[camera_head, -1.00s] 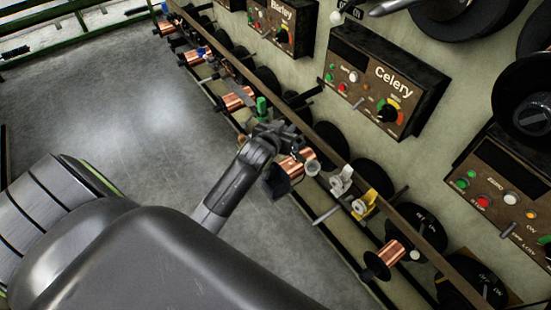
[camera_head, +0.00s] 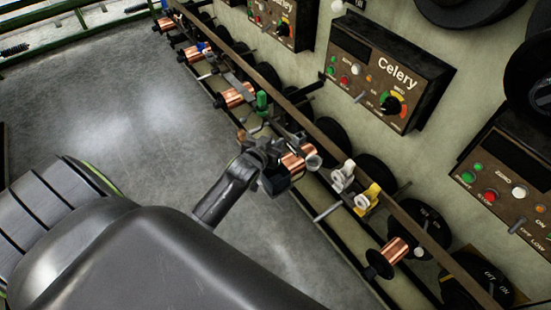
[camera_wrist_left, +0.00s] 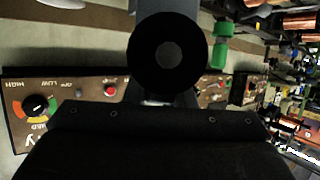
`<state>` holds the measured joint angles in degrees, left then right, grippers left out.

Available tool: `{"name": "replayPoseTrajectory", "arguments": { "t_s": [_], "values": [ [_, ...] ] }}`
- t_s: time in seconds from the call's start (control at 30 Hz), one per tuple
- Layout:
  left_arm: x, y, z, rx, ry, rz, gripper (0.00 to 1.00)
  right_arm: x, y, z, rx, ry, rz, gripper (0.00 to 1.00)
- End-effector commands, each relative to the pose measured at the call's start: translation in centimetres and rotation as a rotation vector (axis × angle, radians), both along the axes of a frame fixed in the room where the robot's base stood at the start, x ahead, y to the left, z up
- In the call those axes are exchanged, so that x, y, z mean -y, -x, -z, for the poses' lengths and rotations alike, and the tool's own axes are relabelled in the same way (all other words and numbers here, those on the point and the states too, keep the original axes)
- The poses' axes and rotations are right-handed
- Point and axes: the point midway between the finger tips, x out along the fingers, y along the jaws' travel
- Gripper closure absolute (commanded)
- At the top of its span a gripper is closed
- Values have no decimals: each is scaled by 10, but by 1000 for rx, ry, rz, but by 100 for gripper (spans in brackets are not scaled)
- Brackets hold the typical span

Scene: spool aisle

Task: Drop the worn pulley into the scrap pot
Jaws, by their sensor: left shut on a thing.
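My left gripper (camera_head: 280,146) is over the spool rail, beside a copper spool (camera_head: 298,161). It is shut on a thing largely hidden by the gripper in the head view. In the left wrist view, a black round disc with a grey centre (camera_wrist_left: 168,54) sits right in front of the gripper body; it looks like the held pulley, though wear cannot be made out. A green piece (camera_head: 262,102) stands just beyond the gripper. I cannot pick out a scrap pot with certainty. My right gripper is not in view.
White (camera_head: 342,175) and yellow (camera_head: 367,198) brackets sit on the rail, close to the right of the gripper. Another copper spool (camera_head: 394,251) is nearer. The Celery control box (camera_head: 378,80) is on the wall behind. The grey floor (camera_head: 130,130) at left is clear.

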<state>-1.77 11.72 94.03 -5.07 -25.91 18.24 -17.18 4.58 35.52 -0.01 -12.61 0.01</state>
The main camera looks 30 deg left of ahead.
Motion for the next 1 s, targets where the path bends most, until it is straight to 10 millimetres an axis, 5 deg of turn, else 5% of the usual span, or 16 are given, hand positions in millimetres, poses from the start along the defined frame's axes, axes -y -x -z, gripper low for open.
{"name": "replayPoseTrajectory", "arguments": {
  "t_s": [0.4,0.43,0.6,1.0],
  "values": [
    [0,0,8,2,0,0,100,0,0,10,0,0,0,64],
    [0,0,8,1,0,0,74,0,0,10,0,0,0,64],
    [0,0,8,1,0,0,52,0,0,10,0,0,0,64],
    [1,6,7,-1,0,0,51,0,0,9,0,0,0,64]
  ]
}}
